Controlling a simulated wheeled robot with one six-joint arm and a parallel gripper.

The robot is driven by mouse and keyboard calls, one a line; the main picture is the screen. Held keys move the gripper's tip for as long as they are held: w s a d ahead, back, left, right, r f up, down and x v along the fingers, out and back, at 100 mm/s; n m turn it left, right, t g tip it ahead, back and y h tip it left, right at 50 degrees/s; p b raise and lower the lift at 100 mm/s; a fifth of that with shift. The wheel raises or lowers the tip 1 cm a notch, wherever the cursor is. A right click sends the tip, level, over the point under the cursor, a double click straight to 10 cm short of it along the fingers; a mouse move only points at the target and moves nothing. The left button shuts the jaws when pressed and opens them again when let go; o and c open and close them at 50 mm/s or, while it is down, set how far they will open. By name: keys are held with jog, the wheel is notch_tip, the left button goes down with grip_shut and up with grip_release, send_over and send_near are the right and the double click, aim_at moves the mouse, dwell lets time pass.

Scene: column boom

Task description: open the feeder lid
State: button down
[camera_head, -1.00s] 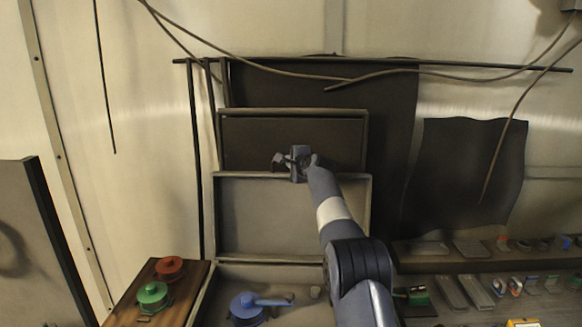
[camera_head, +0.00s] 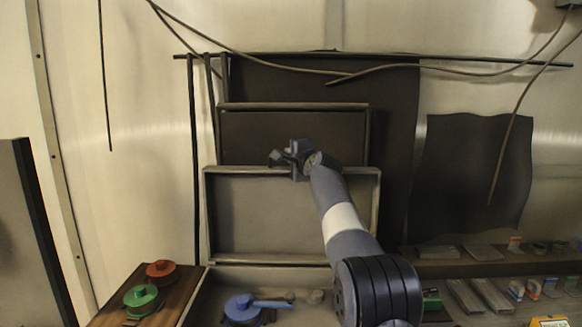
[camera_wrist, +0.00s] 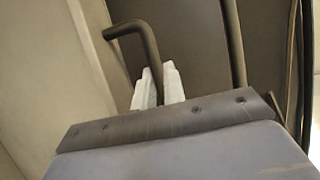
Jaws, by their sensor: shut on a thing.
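The feeder lid (camera_head: 290,225) is a shallow grey framed panel, standing raised at the back of an open box (camera_head: 205,300) in the head view. My gripper (camera_head: 280,157) is at the lid's upper edge, near its middle. In the wrist view, pale fingers (camera_wrist: 158,88) are shut on a dark bent handle bar (camera_wrist: 148,50). The wrist's own grey housing hides the lower part of that view, and the handle is too small to make out in the head view.
A blue round part with a handle (camera_head: 242,308) lies in the box. Green (camera_head: 141,298) and red (camera_head: 160,270) knobs sit on a wooden board at left. Shelves of small parts (camera_head: 480,292) are at right. Cables hang on the back wall.

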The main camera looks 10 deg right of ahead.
jog(key=shift+s, duration=0.2)
jog(key=c, duration=1.5)
grip_release()
jog(key=shift+s+d+b, duration=0.1)
jog(key=shift+s+b, duration=0.5)
jog(key=shift+b, duration=0.05)
jog(key=b+v, duration=0.4)
jog(key=v, duration=0.5)
jog(key=shift+s, duration=0.3)
